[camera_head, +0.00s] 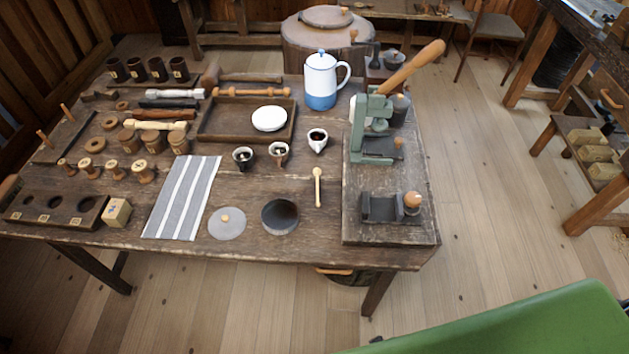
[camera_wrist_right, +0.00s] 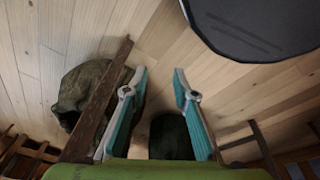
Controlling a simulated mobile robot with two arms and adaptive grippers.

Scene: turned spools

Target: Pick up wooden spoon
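The small wooden spoon (camera_head: 317,186) lies on the dark wooden table (camera_head: 330,245) in the head view, with its round bowl toward the back and its thin handle toward the front edge. It lies between the dark round dish (camera_head: 280,216) and the board with the green press. My right gripper (camera_wrist_right: 160,78) shows in the right wrist view with its two teal fingers spread apart and nothing between them. The spoon is not in the right wrist view. My left gripper is in neither view.
A green lever press (camera_head: 370,125) and a small clamp (camera_head: 392,206) stand on the right. A striped cloth (camera_head: 183,197) and grey lid (camera_head: 227,223) lie left.

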